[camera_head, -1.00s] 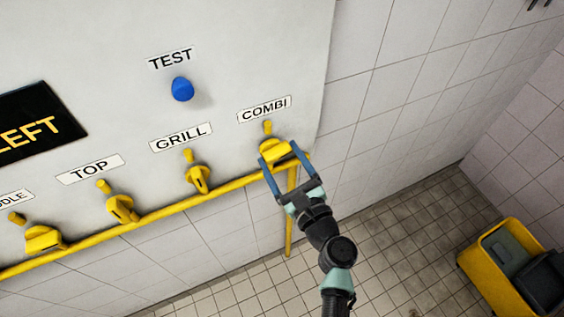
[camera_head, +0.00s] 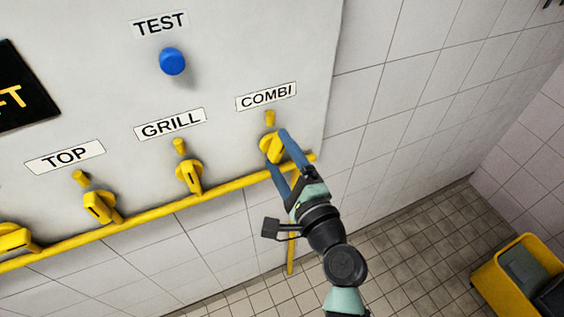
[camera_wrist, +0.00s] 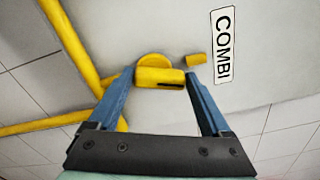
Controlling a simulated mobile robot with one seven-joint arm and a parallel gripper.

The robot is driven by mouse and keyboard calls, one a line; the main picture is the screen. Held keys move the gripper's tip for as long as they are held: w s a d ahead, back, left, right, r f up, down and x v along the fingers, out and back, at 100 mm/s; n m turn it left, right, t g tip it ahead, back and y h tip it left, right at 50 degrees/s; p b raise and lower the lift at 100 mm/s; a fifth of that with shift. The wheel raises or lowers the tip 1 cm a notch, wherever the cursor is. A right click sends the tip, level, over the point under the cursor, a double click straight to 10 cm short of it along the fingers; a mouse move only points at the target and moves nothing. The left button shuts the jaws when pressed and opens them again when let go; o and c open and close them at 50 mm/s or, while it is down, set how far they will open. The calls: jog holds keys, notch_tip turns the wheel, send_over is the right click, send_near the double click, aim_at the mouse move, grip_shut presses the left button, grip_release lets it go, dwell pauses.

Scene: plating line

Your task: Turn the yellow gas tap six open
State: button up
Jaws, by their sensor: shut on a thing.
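A yellow gas tap (camera_head: 271,146) stands on the pale panel under the COMBI label, the rightmost tap in the head view. Its handle is tilted in the head view. My gripper (camera_head: 279,150) has its blue fingers on either side of this handle and is shut on it. In the wrist view, the tap handle (camera_wrist: 160,78), with a dark slot, sits between the fingertips. No number shows on the tap. Part of it is hidden by the fingers.
More yellow taps stand to the left under GRILL (camera_head: 189,174) and TOP (camera_head: 99,204). A yellow pipe (camera_head: 150,215) runs just below the taps. A blue TEST button (camera_head: 172,61) is higher up. A yellow bin (camera_head: 490,285) stands at the lower right; tiled floor lies between.

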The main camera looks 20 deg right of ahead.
jog(key=shift+a+f+n+b, duration=0.1)
jog(key=shift+f+n+b, duration=0.05)
jog(key=shift+n+b, duration=1.55)
jog(key=shift+n, duration=0.4)
jog(key=o, duration=1.2)
jog(key=shift+c, duration=0.2)
jog(key=s+b, duration=0.3)
jog(key=s, duration=1)
jog(key=shift+d, duration=0.2)
jog(key=shift+c, duration=0.3)
